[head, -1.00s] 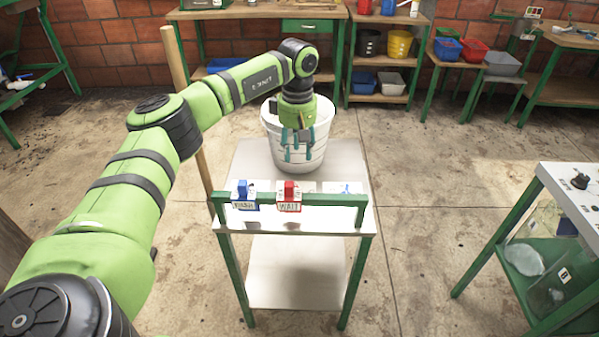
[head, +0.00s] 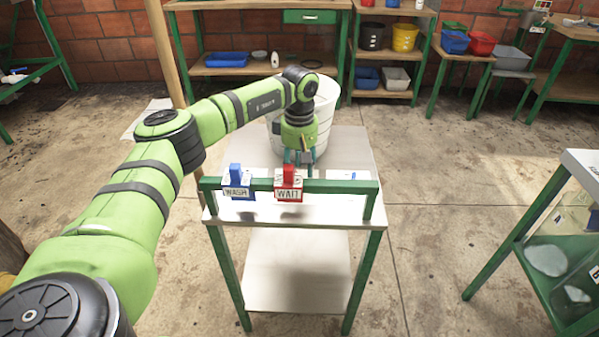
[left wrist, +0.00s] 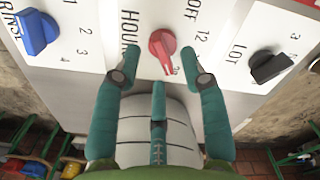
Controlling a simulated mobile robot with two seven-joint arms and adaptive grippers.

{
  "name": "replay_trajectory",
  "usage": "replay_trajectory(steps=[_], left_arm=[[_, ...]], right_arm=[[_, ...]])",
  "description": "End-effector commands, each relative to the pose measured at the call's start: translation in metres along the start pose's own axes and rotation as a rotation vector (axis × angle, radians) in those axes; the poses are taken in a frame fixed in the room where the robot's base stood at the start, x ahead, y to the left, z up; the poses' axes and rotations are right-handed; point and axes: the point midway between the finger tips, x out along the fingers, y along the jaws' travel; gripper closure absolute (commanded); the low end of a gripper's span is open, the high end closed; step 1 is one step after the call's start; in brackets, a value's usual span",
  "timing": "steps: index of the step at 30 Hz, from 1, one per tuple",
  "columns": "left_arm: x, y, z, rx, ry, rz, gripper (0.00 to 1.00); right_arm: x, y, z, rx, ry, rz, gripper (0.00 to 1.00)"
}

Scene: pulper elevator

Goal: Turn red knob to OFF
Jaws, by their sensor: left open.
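The red knob (left wrist: 162,45) shows in the left wrist view on a white panel (left wrist: 85,48), between the word HOUR and the marks OFF and 12. Its narrow end points down toward my gripper; OFF is up and to its right. My left gripper (left wrist: 161,78) is open, its outer fingertips to either side of the knob's lower end and a third finger below. I see no clear contact. In the head view my left gripper (head: 299,158) is low behind the green rail, by the red WAIT tag. The knob is not clearly visible there. My right gripper is not in view.
A blue knob (left wrist: 36,32) and a black knob (left wrist: 271,66) flank the red one. A green rail (head: 335,187) holds a blue WASH tag (head: 237,182) and the red WAIT tag (head: 288,183). A white bucket (head: 326,105) stands behind my gripper. Floor right of the table is clear.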

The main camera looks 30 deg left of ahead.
Motion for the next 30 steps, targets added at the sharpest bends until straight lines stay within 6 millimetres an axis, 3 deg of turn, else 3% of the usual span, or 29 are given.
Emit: replay_trajectory(steps=[6, 14, 15, 18, 30], left_arm=[[0.021, 0.000, 0.000, 0.001, 0.000, 0.000, 0.57], [0.023, 0.000, 0.000, 0.001, 0.000, 0.000, 0.57], [0.023, 0.000, 0.000, 0.001, 0.000, 0.000, 0.61], [0.023, 0.000, 0.000, 0.000, 0.000, 0.000, 1.00], [0.023, 0.000, 0.001, -0.021, -0.002, 0.000, 1.00]], right_arm=[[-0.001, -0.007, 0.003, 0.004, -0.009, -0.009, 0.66], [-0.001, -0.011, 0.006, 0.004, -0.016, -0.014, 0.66], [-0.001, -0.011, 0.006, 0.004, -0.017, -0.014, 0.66], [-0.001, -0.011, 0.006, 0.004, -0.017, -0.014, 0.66], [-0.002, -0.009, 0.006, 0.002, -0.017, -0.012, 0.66]])
